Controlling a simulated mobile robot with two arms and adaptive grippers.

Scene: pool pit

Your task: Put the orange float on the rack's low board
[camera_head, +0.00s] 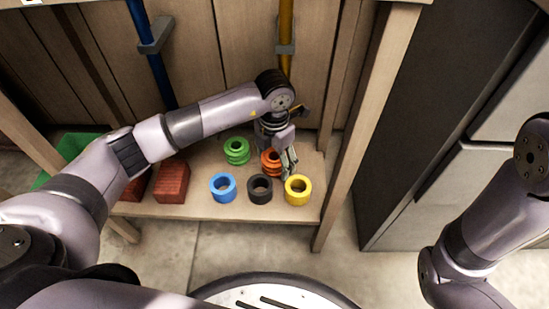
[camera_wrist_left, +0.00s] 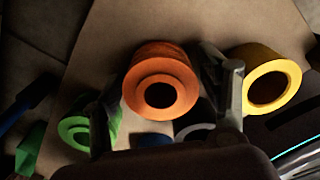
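The orange float (camera_head: 270,160) is a ribbed ring on the rack's low board (camera_head: 205,208), partly hidden by my left gripper (camera_head: 284,163) in the head view. In the left wrist view, the orange float (camera_wrist_left: 160,80) lies between the two spread fingers of my left gripper (camera_wrist_left: 165,95). The right finger is very close to it, and a gap shows on the left side. The fingers look open around the float. The float seems to rest on the board, though its underside is hidden. My right gripper is out of view; only its arm shows.
A green float (camera_head: 236,150) stands left of the orange one. Blue (camera_head: 223,187), black (camera_head: 260,188) and yellow (camera_head: 298,190) rings line the board's front. Red blocks (camera_head: 171,182) sit farther left. A rack post (camera_head: 365,125) stands at right, and blue (camera_head: 152,55) and yellow poles (camera_head: 286,40) behind.

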